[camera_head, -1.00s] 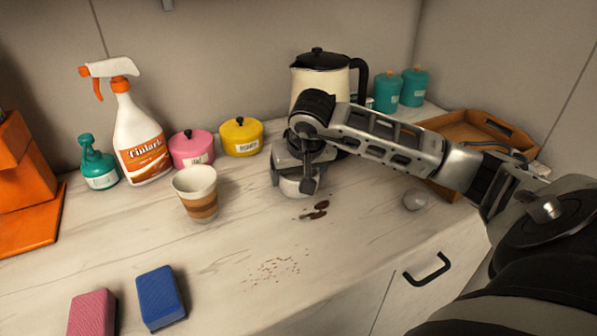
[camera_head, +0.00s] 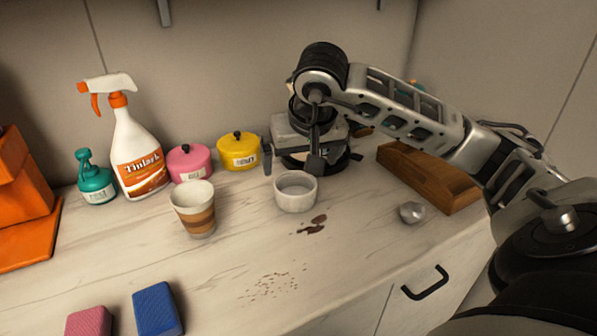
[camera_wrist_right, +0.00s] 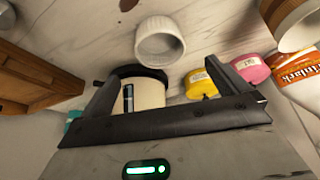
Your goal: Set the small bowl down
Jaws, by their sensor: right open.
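The small white bowl (camera_head: 295,192) stands upright on the light marbled counter (camera_head: 350,245), beside a dark brown stain. It also shows in the right wrist view (camera_wrist_right: 160,43), beyond my fingertips. My right gripper (camera_head: 291,162) is open and empty, raised just behind and above the bowl. Its two spread fingers show apart from the bowl in the wrist view (camera_wrist_right: 168,85). My left gripper is not in view.
A striped paper cup (camera_head: 195,212) stands left of the bowl. Yellow (camera_head: 239,153) and pink (camera_head: 189,163) pots stand behind. The kettle (camera_wrist_right: 150,92) is mostly hidden by my arm in the head view. A wooden tray (camera_head: 420,180) and crumpled ball (camera_head: 412,212) lie right.

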